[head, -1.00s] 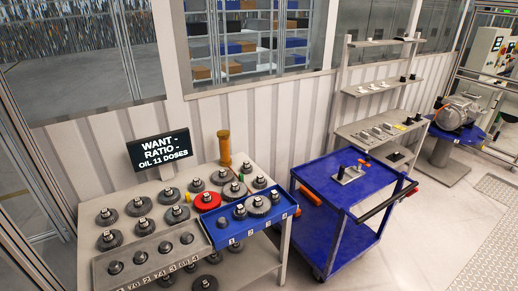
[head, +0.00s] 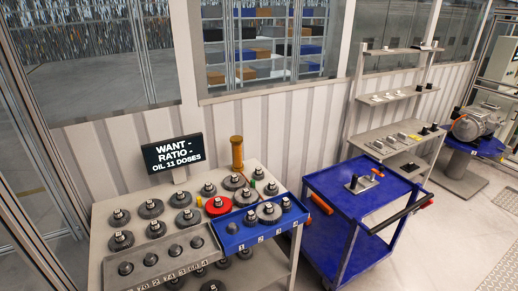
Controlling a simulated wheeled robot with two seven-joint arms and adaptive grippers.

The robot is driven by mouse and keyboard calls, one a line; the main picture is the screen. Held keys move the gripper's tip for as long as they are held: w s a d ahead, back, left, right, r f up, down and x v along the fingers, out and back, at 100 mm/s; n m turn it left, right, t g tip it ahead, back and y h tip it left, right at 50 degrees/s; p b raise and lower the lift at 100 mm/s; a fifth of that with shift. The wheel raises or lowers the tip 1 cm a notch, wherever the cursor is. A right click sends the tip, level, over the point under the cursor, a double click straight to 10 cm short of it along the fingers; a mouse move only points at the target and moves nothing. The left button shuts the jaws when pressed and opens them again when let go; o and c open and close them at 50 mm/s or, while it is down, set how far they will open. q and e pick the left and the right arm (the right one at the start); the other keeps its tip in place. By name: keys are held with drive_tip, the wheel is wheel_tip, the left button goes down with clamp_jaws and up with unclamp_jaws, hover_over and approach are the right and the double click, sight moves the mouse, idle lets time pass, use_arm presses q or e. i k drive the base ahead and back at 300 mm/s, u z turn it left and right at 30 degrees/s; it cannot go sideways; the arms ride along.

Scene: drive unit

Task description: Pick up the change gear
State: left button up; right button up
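Several dark grey gears with white-marked hubs stand in rows on a light table (head: 258,172) in the head view. I cannot tell which one is the change gear. One gear is red (head: 217,205), near the middle of the table. A blue tray (head: 228,240) at the table's right front holds several gears, including a larger one (head: 269,213). A grey tray (head: 118,284) at the left front holds several smaller gears (head: 175,250). Neither of my grippers shows in the view.
A black sign (head: 172,152) reading "WANT - RATIO - OIL 11 DOSES" and an orange-yellow cylinder (head: 237,152) stand at the table's back. A blue cart (head: 335,192) stands right of it. Shelves (head: 398,97) and a motor-like unit (head: 478,124) are farther right. Floor is open at lower right.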

sight(245, 196)
drive_tip(key=u, duration=0.15)
drive_tip(key=i, duration=1.55)
drive_tip(key=z, duration=0.25)
